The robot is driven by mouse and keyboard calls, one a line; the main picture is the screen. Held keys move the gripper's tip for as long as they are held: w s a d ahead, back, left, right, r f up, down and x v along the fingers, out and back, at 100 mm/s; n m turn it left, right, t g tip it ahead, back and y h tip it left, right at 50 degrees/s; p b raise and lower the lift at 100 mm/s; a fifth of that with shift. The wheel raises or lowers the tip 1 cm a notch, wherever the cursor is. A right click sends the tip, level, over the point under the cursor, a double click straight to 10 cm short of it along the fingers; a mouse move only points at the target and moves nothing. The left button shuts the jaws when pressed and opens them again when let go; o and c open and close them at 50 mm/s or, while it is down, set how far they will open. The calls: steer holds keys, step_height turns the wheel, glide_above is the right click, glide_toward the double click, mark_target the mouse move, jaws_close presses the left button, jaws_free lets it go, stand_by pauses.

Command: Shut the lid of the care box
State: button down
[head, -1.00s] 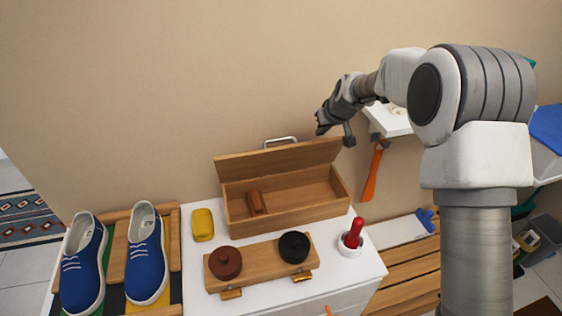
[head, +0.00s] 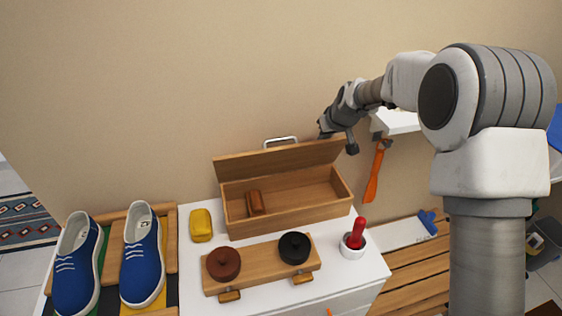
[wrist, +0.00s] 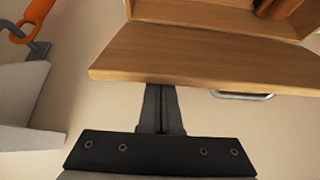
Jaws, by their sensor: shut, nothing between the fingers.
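The care box (head: 290,217) is a wooden box on the white cabinet top, with a small brown block (head: 256,202) inside. Its lid (head: 278,160) stands open at the back, tilted up towards the wall, with a metal handle (head: 281,142) at its far side. My gripper (head: 322,134) is at the lid's right end, close to its upper edge. In the wrist view my gripper (wrist: 162,92) is shut and empty, with its fingertips at the edge of the lid (wrist: 200,55). I cannot tell whether they touch it.
Blue shoes (head: 143,262) stand at left. An orange shoehorn (head: 376,172) hangs at right, below a white shelf (head: 398,121).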

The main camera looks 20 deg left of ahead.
mark_target(323, 151)
steer(key=shift+s+d+f, duration=0.15)
steer(key=shift+s+d, duration=0.1)
steer(key=shift+s, duration=0.05)
steer(key=shift+f+b, duration=0.1)
steer(key=shift+b, duration=0.2)
steer(key=shift+s+d+f+b, duration=0.35)
steer(key=shift+s+d+b, duration=0.15)
steer(key=shift+s+b, duration=0.2)
steer(key=shift+s+d, duration=0.1)
steer(key=shift+s+d+f+b, duration=0.5)
steer(key=shift+s+b, duration=0.15)
steer(key=shift+b, duration=0.45)
